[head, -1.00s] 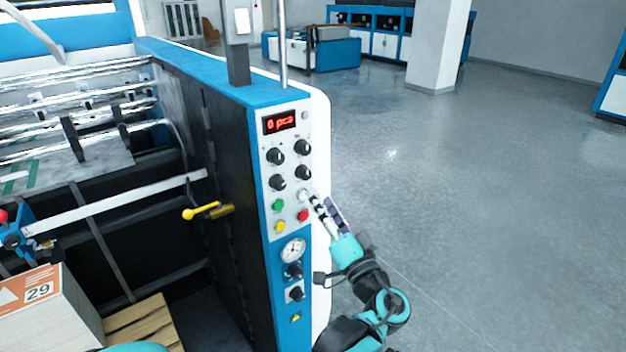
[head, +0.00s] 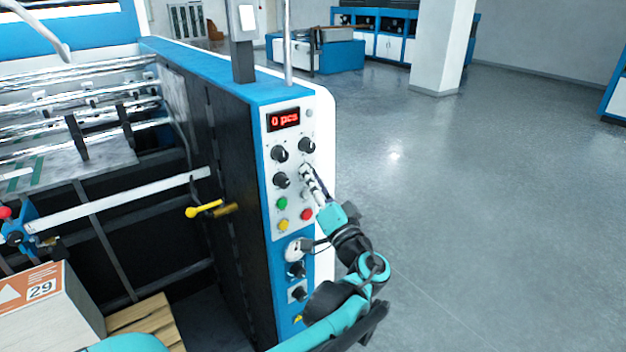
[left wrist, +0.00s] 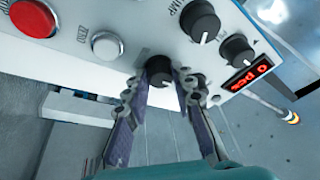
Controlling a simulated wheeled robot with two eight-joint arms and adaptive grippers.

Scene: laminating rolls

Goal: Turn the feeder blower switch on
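The control panel (head: 313,160) on the machine's end carries a group of black rotary knobs below a red display reading "0 pcs" (head: 285,119). The upper left knob (head: 279,153), upper right knob (head: 307,146) and lower left knob (head: 281,180) show. The lower right knob is hidden behind my left gripper (head: 308,175) in the head view. In the left wrist view, that lower right knob (left wrist: 160,69) sits between the parted fingertips of my left gripper (left wrist: 159,88), with no clear grip on it. The blower label is not readable. My right gripper is not in view.
Green (head: 282,203), yellow (head: 283,226) and red (head: 306,214) buttons lie below the knobs. A white ZERO button (left wrist: 105,45) is close to the fingers. A gauge (head: 293,249) is lower down. Open floor (head: 450,220) lies to the right.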

